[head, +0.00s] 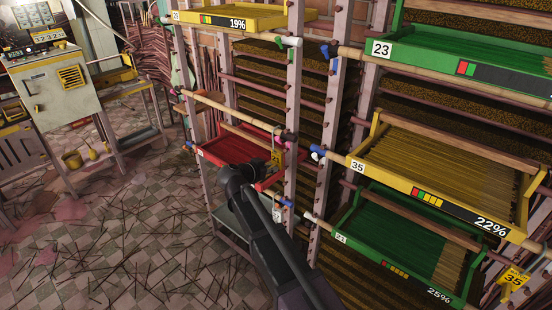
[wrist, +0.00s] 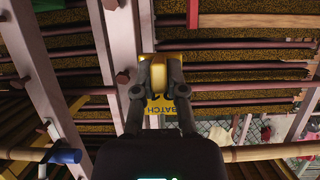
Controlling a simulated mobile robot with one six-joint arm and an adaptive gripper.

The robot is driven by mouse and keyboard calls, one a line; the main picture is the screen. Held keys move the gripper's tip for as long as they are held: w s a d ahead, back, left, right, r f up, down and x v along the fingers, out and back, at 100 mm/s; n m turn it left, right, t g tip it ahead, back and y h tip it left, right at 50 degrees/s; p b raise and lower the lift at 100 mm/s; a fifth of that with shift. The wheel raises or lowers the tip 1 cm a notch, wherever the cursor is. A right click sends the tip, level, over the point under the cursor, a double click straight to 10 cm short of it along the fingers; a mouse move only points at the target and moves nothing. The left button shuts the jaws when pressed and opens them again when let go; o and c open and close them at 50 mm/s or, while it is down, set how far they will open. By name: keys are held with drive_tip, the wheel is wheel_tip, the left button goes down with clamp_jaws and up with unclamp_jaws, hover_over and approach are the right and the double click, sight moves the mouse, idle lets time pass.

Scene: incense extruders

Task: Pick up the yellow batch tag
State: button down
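The yellow batch tag (wrist: 158,108), with the word BATCH and part of a number in dark print, lies between my fingertips in the wrist view. My gripper (wrist: 160,73) has its two dark fingers close together, one at each side of the tag's yellow middle part, with no clear gap; it looks shut on it. The fingers hide part of the tag. In the head view the tag (head: 277,158) is at the rack, by the red tray's right end, just beyond my gripper (head: 267,170).
Rack posts (head: 293,75) and rails stand close around my gripper. A red tray (head: 228,150) is beside it. A yellow tray (head: 440,165) and green trays (head: 400,235) are to the right. Another yellow tag marked 35 (head: 513,280) hangs at lower right. The tiled floor (head: 130,235) has scattered sticks.

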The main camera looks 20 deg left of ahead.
sight(276, 160)
drive_tip(key=shift+r, duration=0.15)
idle(0.3)
wheel_tip(276, 160, up, 3)
drive_tip(key=p, duration=0.3)
drive_tip(key=s+d+r+p, duration=0.1)
drive_tip(key=s+d, duration=0.1)
drive_tip(key=s, duration=0.5)
drive_tip(key=s+d+p, duration=0.1)
drive_tip(key=s+d, duration=0.2)
drive_tip(key=s, duration=0.5)
drive_tip(key=shift+r, duration=0.35)
drive_tip(key=shift+s+d, duration=0.1)
drive_tip(key=shift+r, duration=0.25)
drive_tip(key=shift+r+p, duration=1.05)
drive_tip(key=shift+p, duration=0.25)
drive_tip(key=s+a, duration=0.3)
drive_tip(key=s, duration=0.5)
drive_tip(key=shift+s+a, duration=0.15)
drive_tip(key=shift+a, duration=0.1)
